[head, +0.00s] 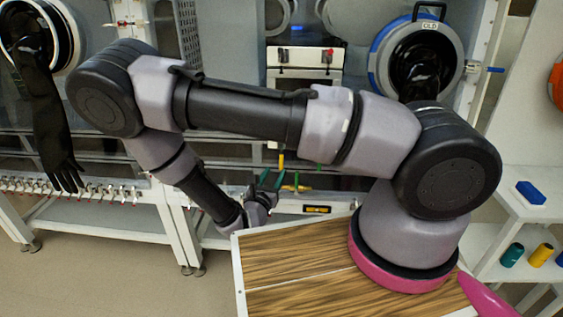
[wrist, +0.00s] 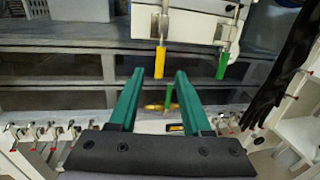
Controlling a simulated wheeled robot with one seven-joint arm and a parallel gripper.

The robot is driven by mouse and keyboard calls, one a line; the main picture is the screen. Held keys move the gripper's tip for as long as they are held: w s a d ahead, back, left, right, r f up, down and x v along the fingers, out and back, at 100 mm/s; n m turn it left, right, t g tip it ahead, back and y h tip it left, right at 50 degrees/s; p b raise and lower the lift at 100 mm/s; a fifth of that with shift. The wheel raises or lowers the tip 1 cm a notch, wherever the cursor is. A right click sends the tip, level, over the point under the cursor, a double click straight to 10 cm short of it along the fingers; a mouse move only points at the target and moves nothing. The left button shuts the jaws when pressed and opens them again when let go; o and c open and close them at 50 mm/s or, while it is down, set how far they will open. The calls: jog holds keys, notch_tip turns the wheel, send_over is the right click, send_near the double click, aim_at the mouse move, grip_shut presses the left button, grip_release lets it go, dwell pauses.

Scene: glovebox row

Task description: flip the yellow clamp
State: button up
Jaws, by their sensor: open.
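The yellow clamp (wrist: 160,62) has a yellow grip on a metal lever and hangs down from the front of a pale box in the wrist view. Its yellow end also shows small in the head view (head: 281,160). My gripper (wrist: 160,73) has two green fingers, spread apart with nothing held. The yellow grip appears in line with the gap between the fingertips; I cannot tell how far beyond them it is. In the head view my gripper (head: 272,180) is low, just below the yellow end.
A green-handled clamp (wrist: 221,66) hangs to the right of the yellow one. A green upright handle (wrist: 169,97) and a yellow bar stand lower down. Small valves (wrist: 45,133) line the left. A black glove (wrist: 283,72) hangs at right. A wooden-topped surface (head: 290,262) lies below my arm.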

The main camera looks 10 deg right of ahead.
aim_at(281, 162)
jog(key=x, duration=0.8)
grip_shut()
dwell(1.3)
